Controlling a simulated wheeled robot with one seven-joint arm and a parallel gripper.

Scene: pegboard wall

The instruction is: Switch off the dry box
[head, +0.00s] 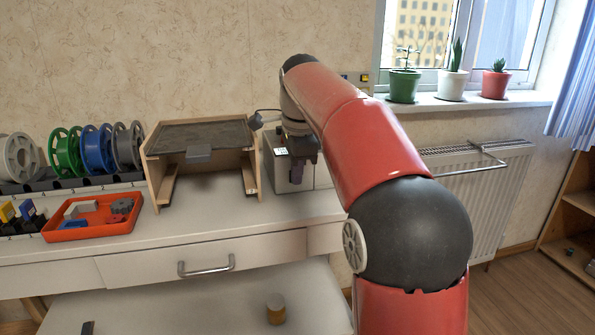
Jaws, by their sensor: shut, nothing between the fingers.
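A pale grey box (275,165) stands on the worktop, right of the wooden cabinet, with a small dark-and-light panel on its front; it looks like the dry box. My red arm reaches over from the right and hides much of it. My gripper (297,172) points down in front of the box, its fingers shut and empty. I cannot tell whether it touches the box. A small panel with a yellow part (364,78) shows on the wall behind my arm, mostly hidden. No switch on the box can be made out clearly.
An open wooden cabinet (165,180) stands left of the box. Several filament spools (98,147) and an orange tray (92,219) of parts are farther left. A drawer (205,262) is below the worktop. Plants (452,83) line the windowsill above a radiator (485,185).

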